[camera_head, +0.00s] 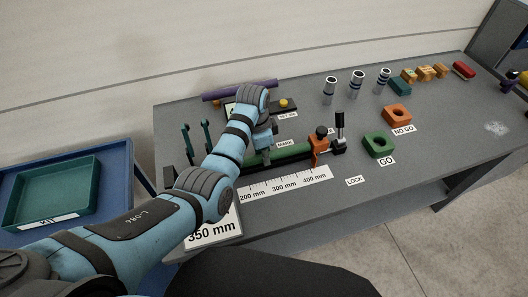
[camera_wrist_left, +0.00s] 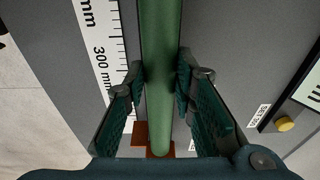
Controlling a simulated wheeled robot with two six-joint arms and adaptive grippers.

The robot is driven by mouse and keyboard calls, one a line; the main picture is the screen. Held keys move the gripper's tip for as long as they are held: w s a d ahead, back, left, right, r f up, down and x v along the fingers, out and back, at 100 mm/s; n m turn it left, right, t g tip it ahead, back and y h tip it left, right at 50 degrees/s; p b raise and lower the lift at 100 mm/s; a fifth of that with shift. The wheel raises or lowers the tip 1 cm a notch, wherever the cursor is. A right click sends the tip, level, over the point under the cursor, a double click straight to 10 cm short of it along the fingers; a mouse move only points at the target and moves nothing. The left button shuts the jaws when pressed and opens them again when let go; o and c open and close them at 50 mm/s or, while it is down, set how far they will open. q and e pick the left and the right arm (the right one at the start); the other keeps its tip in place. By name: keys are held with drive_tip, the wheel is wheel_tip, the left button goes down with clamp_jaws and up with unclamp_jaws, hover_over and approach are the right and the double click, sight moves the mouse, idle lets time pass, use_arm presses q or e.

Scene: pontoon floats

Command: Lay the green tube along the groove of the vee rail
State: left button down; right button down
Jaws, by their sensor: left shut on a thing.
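The green tube (camera_head: 284,154) lies lengthwise beside the printed scale, its right end at the orange block (camera_head: 319,146). In the left wrist view the tube (camera_wrist_left: 160,75) runs straight between my left gripper's (camera_wrist_left: 160,85) two fingers, roughly parallel to the scale. My left gripper (camera_head: 264,142) is shut on the tube, mostly hidden by its own wrist in the head view. An orange piece (camera_wrist_left: 140,133) shows at the tube's lower end. I cannot make out the vee rail or its groove clearly, nor whether the tube touches it. My right gripper is not in view.
A white scale strip (camera_head: 286,184) lies in front of the tube. Dark green uprights (camera_head: 207,137) stand left. A black-handled clamp (camera_head: 339,130), green GO ring (camera_head: 380,144) and orange NO GO ring (camera_head: 397,115) stand right. A purple tube (camera_head: 240,90) lies behind.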

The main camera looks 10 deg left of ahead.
use_arm(q)
drive_tip(key=shift+f, duration=0.4)
drive_tip(key=c, duration=1.3)
unclamp_jaws()
drive_tip(key=shift+r, duration=0.1)
drive_tip(key=r, duration=0.7)
drive_tip(key=shift+s+a+r, duration=0.25)
drive_tip(key=shift+a, duration=0.15)
